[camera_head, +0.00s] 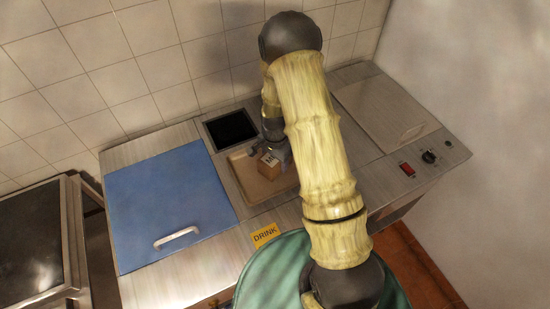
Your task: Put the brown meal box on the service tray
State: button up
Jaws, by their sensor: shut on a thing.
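The brown meal box (269,166) is small, with a pale label on it, and is at the tan service tray (243,178). The tray lies on the metal counter just in front of a dark square opening. My gripper (281,155) is shut on the box from above and behind. The box is over the tray's middle; I cannot tell whether its base touches the tray. My arm covers the tray's right side and part of the gripper.
A blue lid (170,205) with a metal handle is left of the tray. A yellow DRINK label (264,235) is on the counter's front. A metal lid (385,110), a red switch (407,169) and a black knob (429,157) are on the right. A tiled wall stands behind.

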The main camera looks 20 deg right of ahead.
jog(key=shift+f, duration=0.1)
jog(key=o, duration=1.3)
jog(key=shift+c, duration=0.2)
notch_tip(320, 180, up, 12)
jog(key=b, duration=0.3)
